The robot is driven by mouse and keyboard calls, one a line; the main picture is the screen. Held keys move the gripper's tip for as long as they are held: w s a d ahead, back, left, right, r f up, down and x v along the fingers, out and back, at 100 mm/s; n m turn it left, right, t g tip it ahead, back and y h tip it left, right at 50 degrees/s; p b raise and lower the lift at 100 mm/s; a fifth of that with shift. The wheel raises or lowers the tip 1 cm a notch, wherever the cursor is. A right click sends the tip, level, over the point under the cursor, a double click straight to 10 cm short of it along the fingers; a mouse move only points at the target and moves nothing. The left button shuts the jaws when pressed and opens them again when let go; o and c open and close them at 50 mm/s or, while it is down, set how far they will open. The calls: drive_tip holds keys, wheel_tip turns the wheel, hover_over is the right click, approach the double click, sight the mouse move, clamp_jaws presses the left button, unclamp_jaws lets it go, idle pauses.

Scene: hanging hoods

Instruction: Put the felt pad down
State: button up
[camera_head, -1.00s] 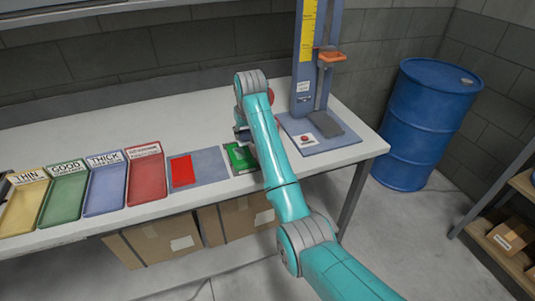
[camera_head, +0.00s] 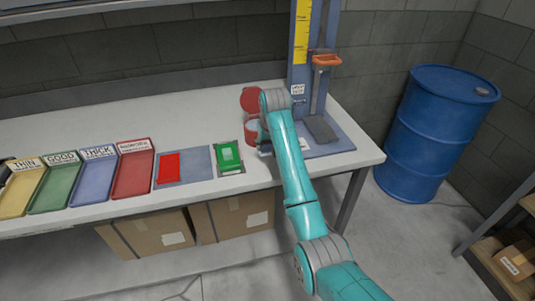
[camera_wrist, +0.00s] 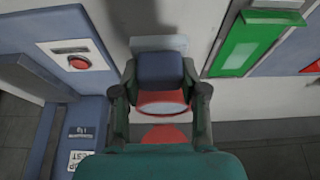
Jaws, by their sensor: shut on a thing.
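My gripper (camera_wrist: 160,80) is shut on a small dark blue block-like piece, which I take as the felt pad (camera_wrist: 161,66). A finger stands on each side of it. A pale grey piece (camera_wrist: 158,43) shows just beyond the pad; I cannot tell what it is. In the head view my gripper (camera_head: 265,149) is low at the table's front part, between the green card and the blue gauge base, and the pad is hardly visible. I cannot tell whether the pad touches the table.
A round red tin (camera_head: 251,131) with its red lid (camera_head: 250,99) raised is close behind my gripper. The green card (camera_head: 230,158) lies left, beside a blue mat (camera_head: 198,163) with a red card (camera_head: 169,167). The gauge stand (camera_head: 327,133) is right. Labelled trays (camera_head: 132,177) are far left.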

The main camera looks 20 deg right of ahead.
sight(267, 151)
drive_tip(key=shift+f, duration=2.25)
drive_tip(key=shift+a+f, duration=0.1)
drive_tip(key=o, duration=1.2)
drive_tip(key=v, duration=1.2)
